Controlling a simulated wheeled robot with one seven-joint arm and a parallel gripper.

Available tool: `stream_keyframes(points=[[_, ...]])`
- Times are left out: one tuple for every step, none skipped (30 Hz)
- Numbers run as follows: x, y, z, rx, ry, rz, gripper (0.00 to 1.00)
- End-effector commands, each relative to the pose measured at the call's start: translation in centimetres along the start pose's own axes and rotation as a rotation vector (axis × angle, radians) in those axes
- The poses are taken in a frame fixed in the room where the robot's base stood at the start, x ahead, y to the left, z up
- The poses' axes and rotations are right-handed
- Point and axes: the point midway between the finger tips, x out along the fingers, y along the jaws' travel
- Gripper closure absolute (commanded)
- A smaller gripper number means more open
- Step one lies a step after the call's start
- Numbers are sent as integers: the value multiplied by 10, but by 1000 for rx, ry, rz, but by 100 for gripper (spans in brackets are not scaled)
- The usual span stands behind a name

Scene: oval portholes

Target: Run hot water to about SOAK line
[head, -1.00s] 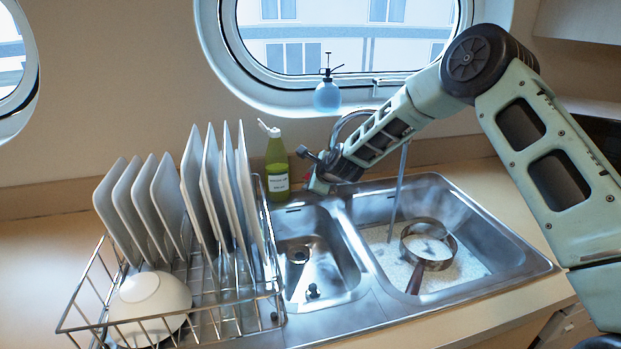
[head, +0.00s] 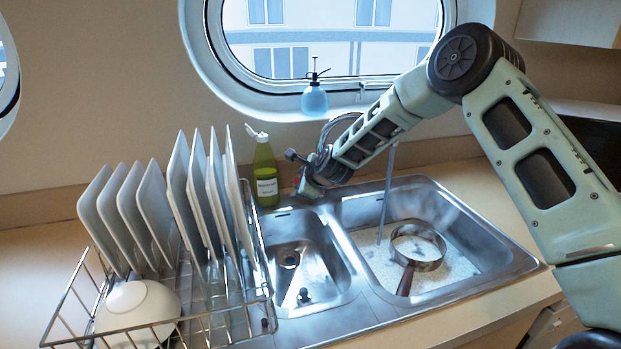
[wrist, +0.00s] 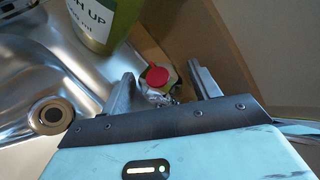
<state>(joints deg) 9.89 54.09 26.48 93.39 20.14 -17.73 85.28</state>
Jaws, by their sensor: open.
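My gripper (head: 308,187) is low behind the sink, beside the base of the chrome faucet (head: 334,122). In the wrist view my gripper (wrist: 163,84) is open, with a red-capped tap knob (wrist: 157,76) between its fingers; I cannot tell whether they touch it. A stream of water (head: 388,190) falls into the right basin (head: 513,256). Pale, foamy-looking water (head: 455,270) covers the basin floor. A round pan (head: 420,263) with a brown handle sits in it, whitish inside. I cannot make out a SOAK line.
A green bottle (head: 265,175) stands left of my gripper and looms close in the wrist view (wrist: 105,20). The small left basin (head: 300,262) looks empty. A dish rack (head: 70,310) with plates and a white bowl (head: 137,305) stands left. A blue sprayer (head: 314,98) is on the sill.

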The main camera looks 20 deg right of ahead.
Motion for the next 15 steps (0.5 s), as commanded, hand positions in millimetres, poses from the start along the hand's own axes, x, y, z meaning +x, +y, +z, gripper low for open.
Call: stream_keyframes(points=[[-6,-1,0,0,0,-2,39],[-10,-1,-1,0,0,-3,39],[-17,-1,-2,0,1,-3,39],[-23,0,-2,0,1,-4,39],[-29,0,-2,0,1,-3,39],[-38,-1,-2,0,0,-4,39],[-45,-1,-2,-1,0,-4,39],[-52,0,-2,-2,1,-3,39],[-61,0,-2,-2,0,-4,39],[-67,-1,-2,-2,0,-4,39],[-74,0,-2,-1,1,-4,39],[-83,0,-2,-2,1,-4,39],[-90,0,-2,-2,1,-4,39],[-96,-1,-2,-1,1,-5,39],[-105,0,-2,-2,1,-4,39]])
